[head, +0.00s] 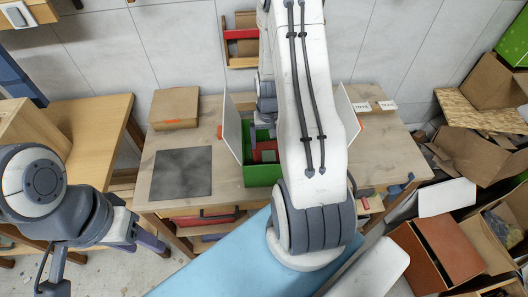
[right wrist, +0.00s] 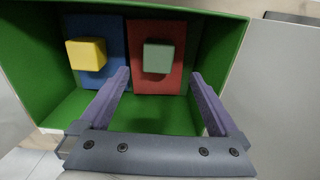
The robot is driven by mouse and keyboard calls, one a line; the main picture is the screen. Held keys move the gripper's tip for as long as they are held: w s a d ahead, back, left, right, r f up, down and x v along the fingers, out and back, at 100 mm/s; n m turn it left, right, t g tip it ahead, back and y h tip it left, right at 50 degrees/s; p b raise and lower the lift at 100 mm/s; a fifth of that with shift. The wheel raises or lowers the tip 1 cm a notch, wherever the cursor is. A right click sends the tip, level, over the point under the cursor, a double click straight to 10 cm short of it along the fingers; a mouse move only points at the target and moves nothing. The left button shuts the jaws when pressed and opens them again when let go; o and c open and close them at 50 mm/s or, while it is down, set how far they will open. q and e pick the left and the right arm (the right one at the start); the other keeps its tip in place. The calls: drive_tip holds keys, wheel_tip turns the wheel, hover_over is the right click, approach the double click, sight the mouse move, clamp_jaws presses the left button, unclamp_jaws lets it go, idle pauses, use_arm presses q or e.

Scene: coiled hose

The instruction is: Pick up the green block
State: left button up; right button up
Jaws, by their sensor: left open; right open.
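The green block (right wrist: 157,57) is a small pale green cube. It rests against a red panel (right wrist: 172,28) inside an open green box (right wrist: 30,50), and it also shows partly in the head view (head: 269,156). My right gripper (right wrist: 160,76) is open and empty over the box. Its two purple fingers point towards the block, one on each side in the right wrist view, apart from it. My left gripper (head: 150,243) is low at the left in front of the table, away from the box. My right arm hides part of the box in the head view.
A yellow block (right wrist: 86,54) sits on a blue panel (right wrist: 112,28) beside the red one. The box stands on a wooden table (head: 222,190) with raised white flaps. A dark mat (head: 182,172) and a cardboard box (head: 174,108) lie left. Cardboard boxes clutter the right.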

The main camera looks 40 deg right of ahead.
sight(269, 156)
wheel_tip(269, 156, down, 3)
drive_tip(key=shift+d, duration=0.15)
drive_tip(key=shift+s+f+p, duration=0.1)
drive_tip(key=shift+f+p, duration=0.3)
drive_tip(key=shift+p, duration=0.1)
drive_tip(key=shift+f+p, duration=0.85)
drive_tip(key=shift+f, duration=1.45)
drive_tip(key=shift+c, duration=0.3)
drive_tip(key=c, duration=1.4)
drive_tip(key=shift+r, duration=0.15)
